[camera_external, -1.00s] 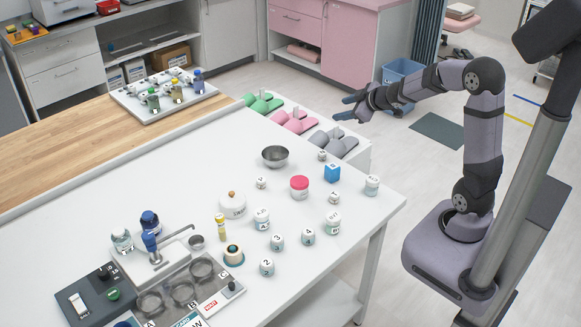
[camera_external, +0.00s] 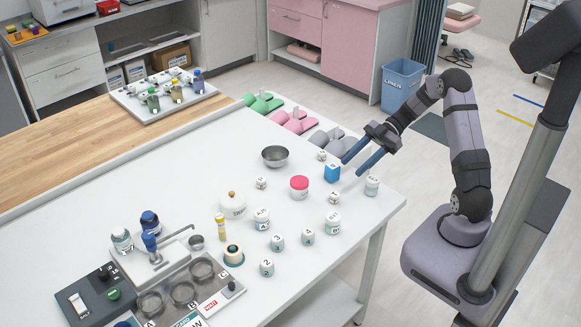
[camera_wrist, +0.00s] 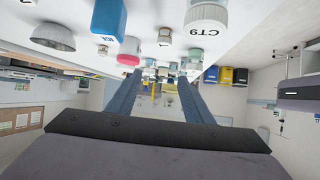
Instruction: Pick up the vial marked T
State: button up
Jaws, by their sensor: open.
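I cannot read a T on any vial in these views. A slim yellow-capped vial (camera_external: 220,226) stands upright near the middle of the white table, its marking too small to read. Several vials with green, yellow and blue parts, including a blue-capped one (camera_external: 198,82), stand in a white rack (camera_external: 150,112) at the back left. My gripper (camera_external: 353,167) is open and empty above the table's right side, near a blue block (camera_external: 332,173) and far from the yellow-capped vial. In the wrist view its two blue fingers (camera_wrist: 163,82) are apart, with nothing held.
A white-lidded jar (camera_external: 372,185), reading CT9 in the wrist view (camera_wrist: 205,22), is beside my gripper. A red-lidded jar (camera_external: 299,187), a metal bowl (camera_external: 275,156) and several small marked containers crowd the right half. A device with dishes (camera_external: 182,291) occupies the front left.

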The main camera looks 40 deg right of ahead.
send_near(337, 193)
jog(key=shift+w+a+f, duration=0.35)
jog(key=shift+a+f, duration=0.05)
jog(key=shift+a, duration=0.3)
jog(key=shift+s+p+x, duration=0.2)
jog(key=shift+p+x, duration=0.9)
jog(key=shift+x, duration=1.9)
jog(key=shift+w+a+f, duration=0.1)
jog(key=shift+a+f, duration=0.2)
jog(key=shift+a, duration=0.3)
jog(key=c, duration=1.1)
